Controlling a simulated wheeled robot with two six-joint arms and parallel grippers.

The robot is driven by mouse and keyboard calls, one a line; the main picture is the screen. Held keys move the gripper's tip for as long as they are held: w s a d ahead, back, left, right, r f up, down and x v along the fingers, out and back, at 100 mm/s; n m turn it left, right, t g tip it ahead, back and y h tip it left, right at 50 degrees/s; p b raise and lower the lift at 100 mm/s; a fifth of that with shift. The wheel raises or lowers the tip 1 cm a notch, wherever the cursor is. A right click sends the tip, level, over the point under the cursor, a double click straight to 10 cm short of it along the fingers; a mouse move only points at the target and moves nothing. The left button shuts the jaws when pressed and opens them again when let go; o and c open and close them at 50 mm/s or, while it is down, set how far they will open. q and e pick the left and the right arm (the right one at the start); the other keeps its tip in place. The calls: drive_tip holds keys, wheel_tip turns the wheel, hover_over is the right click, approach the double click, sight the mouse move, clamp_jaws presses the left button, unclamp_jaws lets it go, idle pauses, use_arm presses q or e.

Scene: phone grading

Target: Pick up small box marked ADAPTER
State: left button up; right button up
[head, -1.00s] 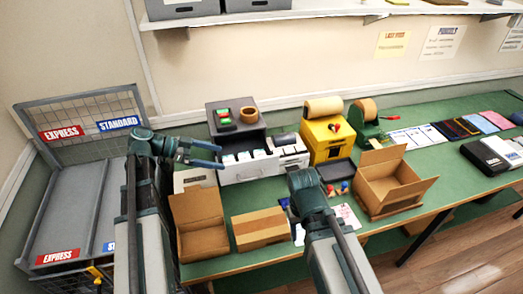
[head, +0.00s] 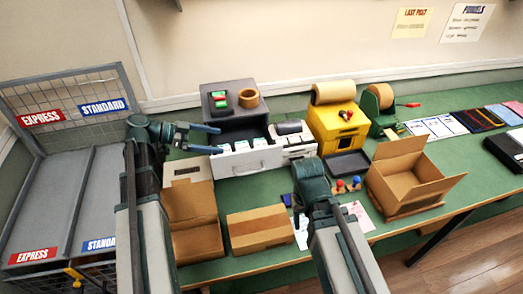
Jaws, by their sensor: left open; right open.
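No box with a readable ADAPTER mark shows. Several small pale boxes (head: 244,146) stand in a white drawer (head: 245,163) at the front of a dark grey unit at the table's back; their print is too small to read. My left gripper (head: 219,139) is open and empty, with its fingers pointing right, above and in front of the unit, by the drawer's left end. My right gripper (head: 311,184) is over the table's middle; its fingers are mostly hidden by its own wrist, and nothing is seen held.
An open carton (head: 192,213), a closed brown carton (head: 258,229) and another open carton (head: 407,180) stand along the front. A yellow machine (head: 339,128) and tape dispenser (head: 379,108) are behind. A grey EXPRESS/STANDARD rack (head: 60,200) is left. Green table shows between items.

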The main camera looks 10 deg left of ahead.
use_arm(q)
drive_tip(key=shift+w+f, duration=0.1)
drive_tip(key=shift+f, duration=0.05)
drive_tip(key=b, duration=0.3)
approach(254, 146)
drive_tip(key=x, duration=0.3)
drive_tip(key=shift+d, duration=0.8)
use_arm(e)
wheel_tip(254, 146, down, 4)
drive_tip(key=shift+r, duration=0.25)
use_arm(q)
drive_tip(key=shift+f, duration=0.1)
